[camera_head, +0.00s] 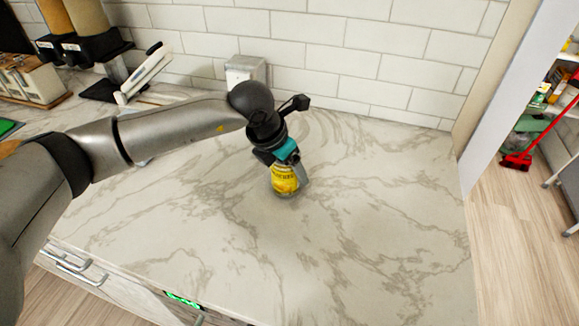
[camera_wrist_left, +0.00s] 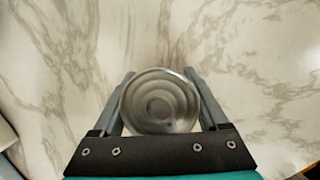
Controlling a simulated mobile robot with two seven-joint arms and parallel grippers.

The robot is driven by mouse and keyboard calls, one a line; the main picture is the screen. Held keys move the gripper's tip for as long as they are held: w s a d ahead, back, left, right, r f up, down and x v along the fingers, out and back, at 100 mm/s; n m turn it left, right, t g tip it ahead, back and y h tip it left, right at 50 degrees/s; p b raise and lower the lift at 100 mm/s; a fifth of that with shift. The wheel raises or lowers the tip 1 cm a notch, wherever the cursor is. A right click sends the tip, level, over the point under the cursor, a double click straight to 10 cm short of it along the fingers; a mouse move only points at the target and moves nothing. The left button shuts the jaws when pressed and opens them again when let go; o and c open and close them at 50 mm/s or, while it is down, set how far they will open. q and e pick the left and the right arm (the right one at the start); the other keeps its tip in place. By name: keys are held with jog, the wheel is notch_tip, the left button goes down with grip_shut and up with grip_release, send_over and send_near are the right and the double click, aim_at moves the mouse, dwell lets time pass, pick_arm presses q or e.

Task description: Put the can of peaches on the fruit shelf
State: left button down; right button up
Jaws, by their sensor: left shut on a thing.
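The can (camera_head: 285,180) has a yellow label and is upright on or just above the marble counter; I cannot tell which. Its label is too small to read surely. My left gripper (camera_head: 292,166) reaches down over it and is shut on it. In the left wrist view, the can's round metal top (camera_wrist_left: 160,101) sits between the two fingers of my left gripper (camera_wrist_left: 162,100). My right gripper is not in view. The fruit shelf cannot be made out.
The marble counter (camera_head: 370,220) is clear around the can. A white tiled wall (camera_head: 350,45) stands behind. At the right, beyond a doorway, are stocked shelves (camera_head: 560,90) and a red broom (camera_head: 517,160).

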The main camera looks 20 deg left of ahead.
pick_arm(q)
jog(key=shift+f, duration=0.15)
grip_release()
